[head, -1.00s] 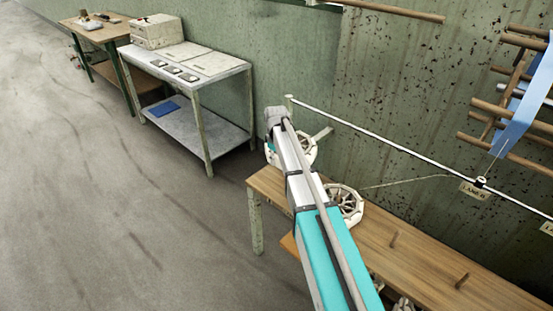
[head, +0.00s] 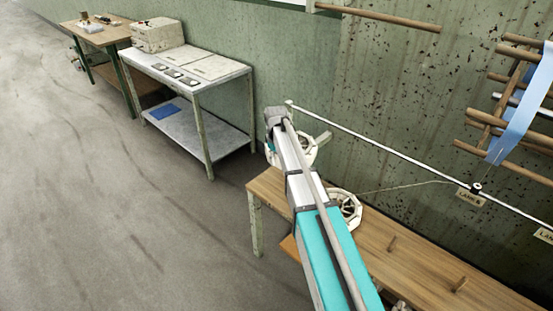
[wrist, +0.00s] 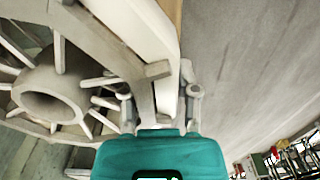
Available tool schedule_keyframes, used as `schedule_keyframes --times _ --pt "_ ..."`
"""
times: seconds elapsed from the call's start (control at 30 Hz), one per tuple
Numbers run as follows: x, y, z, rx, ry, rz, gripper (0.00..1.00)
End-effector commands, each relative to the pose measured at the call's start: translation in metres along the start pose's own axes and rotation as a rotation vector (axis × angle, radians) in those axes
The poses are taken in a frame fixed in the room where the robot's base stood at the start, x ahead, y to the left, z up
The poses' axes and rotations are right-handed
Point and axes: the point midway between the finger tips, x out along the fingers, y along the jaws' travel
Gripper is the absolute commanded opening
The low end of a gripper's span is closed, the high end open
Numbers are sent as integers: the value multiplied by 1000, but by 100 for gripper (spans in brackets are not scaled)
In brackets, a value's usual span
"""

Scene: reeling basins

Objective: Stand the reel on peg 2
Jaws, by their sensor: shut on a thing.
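A pale spoked reel (wrist: 62,95) fills the left of the wrist view, with its round hub facing the camera. My gripper (wrist: 160,105) is shut on its rim. In the head view this reel (head: 306,150) shows partly behind my arm, past the far end of the wooden bench, and my gripper is hidden. A second pale reel (head: 352,208) is on the bench, partly covered by my arm.
The wooden bench (head: 425,262) runs along the wall. A white rail (head: 390,150) with lane tags and a thread passes above it. Wooden rods with blue cloth (head: 520,120) hang at right. A grey table (head: 215,75) stands beyond; the floor at left is clear.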

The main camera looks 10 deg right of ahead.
Motion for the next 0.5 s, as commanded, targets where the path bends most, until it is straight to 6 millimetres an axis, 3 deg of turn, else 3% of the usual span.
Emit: schedule_keyframes --times 0.27,0.5 --pt "-3 0 0 0 0 1 0" --pt "-23 0 0 0 0 1 0"
